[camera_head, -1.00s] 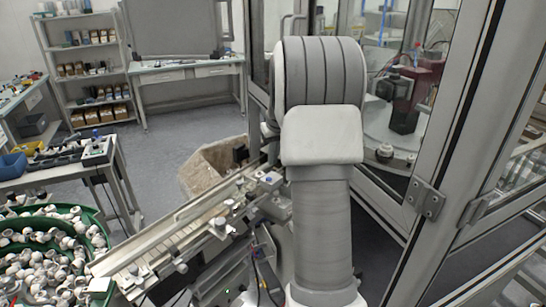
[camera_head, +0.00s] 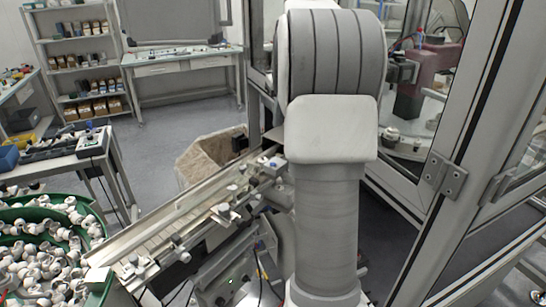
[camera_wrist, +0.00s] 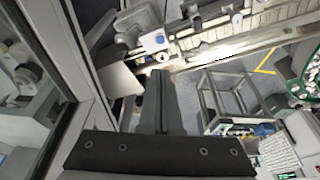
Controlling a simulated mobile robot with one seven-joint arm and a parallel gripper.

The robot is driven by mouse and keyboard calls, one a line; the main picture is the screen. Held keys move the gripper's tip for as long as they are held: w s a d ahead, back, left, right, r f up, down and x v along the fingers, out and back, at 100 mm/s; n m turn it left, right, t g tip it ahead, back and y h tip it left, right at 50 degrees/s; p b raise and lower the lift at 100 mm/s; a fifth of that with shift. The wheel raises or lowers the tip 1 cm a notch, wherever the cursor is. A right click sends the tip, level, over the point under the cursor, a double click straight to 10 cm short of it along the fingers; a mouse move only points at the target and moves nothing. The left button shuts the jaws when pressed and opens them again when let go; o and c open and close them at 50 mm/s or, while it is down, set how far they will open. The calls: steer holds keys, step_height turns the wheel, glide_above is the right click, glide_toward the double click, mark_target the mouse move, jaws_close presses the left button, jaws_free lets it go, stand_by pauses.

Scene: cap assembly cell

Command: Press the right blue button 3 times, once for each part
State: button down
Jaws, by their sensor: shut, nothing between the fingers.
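A small blue button-like spot (camera_head: 263,160) shows on the fixture at the far end of the conveyor, left of my arm. A blue spot on a white block also shows in the wrist view (camera_wrist: 160,39), near the conveyor's end. I cannot tell for certain which blue spot is the right button. My gripper (camera_wrist: 161,76) is shut and empty in the wrist view. Its dark fingers appear just below the blue spot in the picture, with no contact visible. In the head view my gripper is hidden behind my arm.
The conveyor (camera_head: 160,232) runs diagonally at lower left. A green bin (camera_head: 97,212) of white-grey parts stands at its near end. A glass-panelled machine frame (camera_head: 437,175) closes off the right. A box (camera_head: 203,158) stands behind the conveyor; open floor lies beyond it.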

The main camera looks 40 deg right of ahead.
steer(key=p, duration=0.1)
glide_toward(273, 163)
steer(key=x, duration=0.5)
steer(key=shift+w+a, duration=0.1)
steer(key=shift+w, duration=0.05)
steer(key=shift+f, duration=0.75)
